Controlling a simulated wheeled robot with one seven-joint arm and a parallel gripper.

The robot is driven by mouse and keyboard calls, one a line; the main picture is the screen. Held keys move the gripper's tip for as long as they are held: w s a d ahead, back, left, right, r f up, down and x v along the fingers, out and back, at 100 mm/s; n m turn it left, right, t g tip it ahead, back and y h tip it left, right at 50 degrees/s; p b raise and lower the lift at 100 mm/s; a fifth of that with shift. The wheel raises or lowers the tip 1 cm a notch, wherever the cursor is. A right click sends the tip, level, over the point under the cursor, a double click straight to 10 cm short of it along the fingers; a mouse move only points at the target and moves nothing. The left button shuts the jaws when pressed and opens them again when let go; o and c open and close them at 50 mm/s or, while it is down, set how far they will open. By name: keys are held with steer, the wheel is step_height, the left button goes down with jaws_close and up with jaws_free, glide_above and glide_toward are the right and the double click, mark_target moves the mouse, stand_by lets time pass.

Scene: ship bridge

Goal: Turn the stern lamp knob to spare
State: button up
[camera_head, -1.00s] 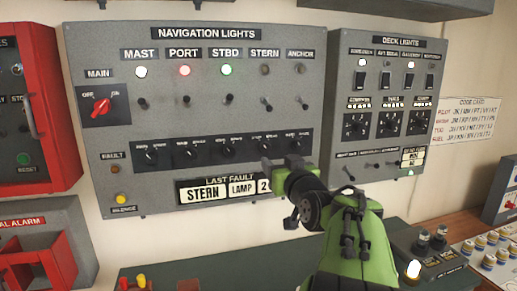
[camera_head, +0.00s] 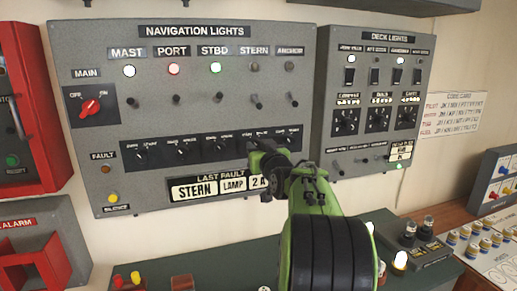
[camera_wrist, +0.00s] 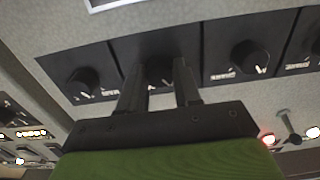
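The row of black lamp knobs (camera_head: 183,150) runs along the bottom of the NAVIGATION LIGHTS panel. The stern lamp knob is fourth from the left and is mostly hidden behind my gripper (camera_head: 262,150) in the head view. In the wrist view, which looks upside down, a dark knob (camera_wrist: 160,72) lies in line with the gap between the two fingers of my gripper (camera_wrist: 160,78). The fingers are apart and appear open; whether they touch the knob is unclear. Its pointer direction cannot be read. The LAST FAULT display (camera_head: 222,186) reads STERN, LAMP, 2 and a partly hidden character.
The anchor knob (camera_wrist: 83,82) and starboard knob (camera_wrist: 248,57) sit close on either side. Toggle switches (camera_head: 256,102) stick out above the row. The DECK LIGHTS panel (camera_head: 325,110) is to the right. A dark green console (camera_head: 215,255) with small fittings lies below.

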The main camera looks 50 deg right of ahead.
steer(key=shift+c, duration=1.4)
steer(key=shift+a+m, duration=0.1)
steer(key=shift+m, duration=6.8)
steer(key=o, duration=1.1)
steer(key=shift+c, duration=0.2)
